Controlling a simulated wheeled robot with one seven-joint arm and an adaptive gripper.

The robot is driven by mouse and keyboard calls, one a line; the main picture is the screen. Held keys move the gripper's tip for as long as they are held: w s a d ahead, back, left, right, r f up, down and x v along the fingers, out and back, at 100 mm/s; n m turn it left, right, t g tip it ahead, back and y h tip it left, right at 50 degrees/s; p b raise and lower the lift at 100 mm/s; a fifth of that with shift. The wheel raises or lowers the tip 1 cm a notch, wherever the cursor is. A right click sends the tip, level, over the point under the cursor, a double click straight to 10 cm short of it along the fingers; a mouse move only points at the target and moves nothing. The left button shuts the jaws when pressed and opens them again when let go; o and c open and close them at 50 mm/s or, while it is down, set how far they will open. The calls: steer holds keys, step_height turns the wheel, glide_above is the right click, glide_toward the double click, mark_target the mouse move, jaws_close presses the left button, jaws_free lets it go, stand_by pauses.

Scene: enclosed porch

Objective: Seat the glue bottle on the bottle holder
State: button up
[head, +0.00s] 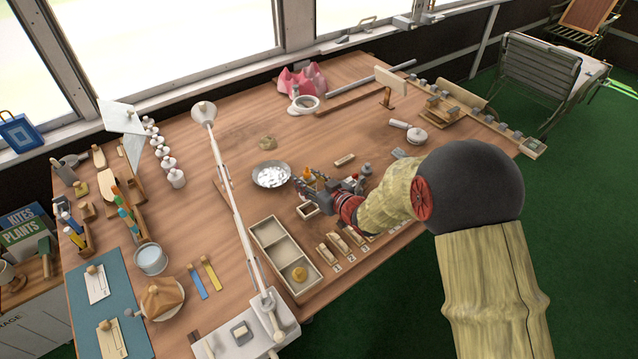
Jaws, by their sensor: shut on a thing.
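My gripper (312,184) is low over the right-centre of the wooden table, between the metal bowl and the front parts. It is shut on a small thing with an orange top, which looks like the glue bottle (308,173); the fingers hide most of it. A small square wooden frame with a dark inside, possibly the bottle holder (307,210), lies just in front of and below the fingers. I cannot tell whether the bottle touches it or is apart from it.
A metal bowl (271,175) with shiny pieces stands left of my gripper. A long white lamp arm (231,190) crosses the table. Free wood lies behind the bowl.

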stand_by(0.4)
steer(key=shift+f+b, duration=1.9)
steer(key=shift+f, duration=0.55)
steer(key=shift+f+b, duration=1)
steer(key=shift+f, duration=0.3)
stand_by(0.9)
steer(key=o, duration=1.3)
steer(key=shift+o, duration=0.4)
steer(key=o, duration=0.6)
steer(key=shift+s+d, duration=0.1)
steer(key=shift+s+d+r+p, duration=0.65)
steer(key=shift+s+r+p, duration=0.25)
steer(key=shift+s, duration=0.1)
steer(key=shift+s+d+r+p, duration=0.65)
steer(key=shift+s+r+p, duration=0.1)
steer(key=shift+s+r, duration=0.15)
